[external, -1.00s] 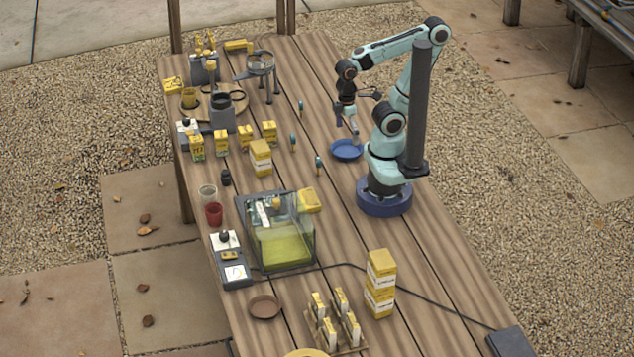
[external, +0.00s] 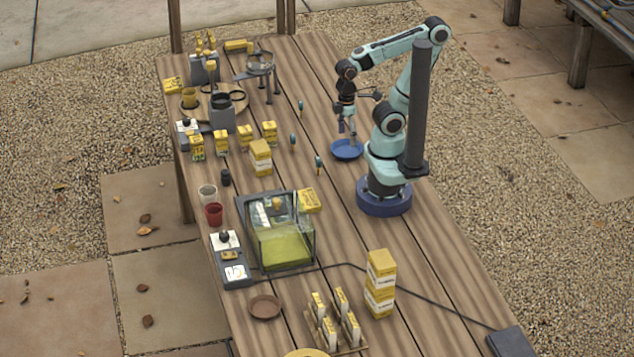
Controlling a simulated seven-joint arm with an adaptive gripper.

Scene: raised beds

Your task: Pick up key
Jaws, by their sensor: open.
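Several small pieces with teal heads and thin yellowish stems, which look like keys, lie on the wooden table. One key (external: 301,106) is farthest back, another key (external: 293,141) lies nearer, and a third key (external: 318,162) is nearest the blue dish. They are too small to make out in detail. My gripper (external: 347,132) points down, open, over the blue dish (external: 346,149), to the right of the keys and apart from them. Whether anything lies in the dish is hard to tell, as the fingers partly cover it.
A clear-walled box (external: 283,230) with yellow-green contents stands left of my base. A yellow-and-white box (external: 261,157) stands left of the nearest key. Stacked yellow boxes (external: 380,284) and a black cable (external: 420,296) are in front. Bare table lies around the keys.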

